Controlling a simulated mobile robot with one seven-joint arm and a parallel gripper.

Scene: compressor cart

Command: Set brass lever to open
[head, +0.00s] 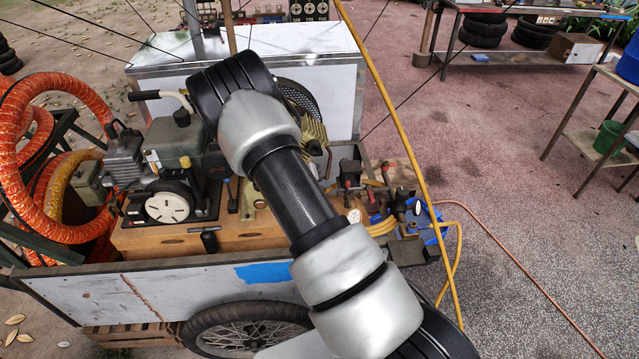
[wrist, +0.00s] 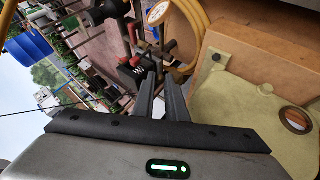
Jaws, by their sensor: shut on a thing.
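My gripper (wrist: 160,84) shows in the wrist view, with its two black fingers close together at a group of dark valve fittings (wrist: 134,70). The fingers are shut on a small part, apparently the brass lever. That part is mostly hidden between the fingertips, so its setting cannot be told. In the head view my arm hides the gripper and the spot where it holds.
In the wrist view, a round gauge (wrist: 158,13), red handles (wrist: 133,32) and a curved yellow hose (wrist: 196,35) lie close beyond the fingers. A pale-green housing (wrist: 245,115) is at right. The head view shows the cart (head: 170,290) and orange ducting (head: 22,150) at left.

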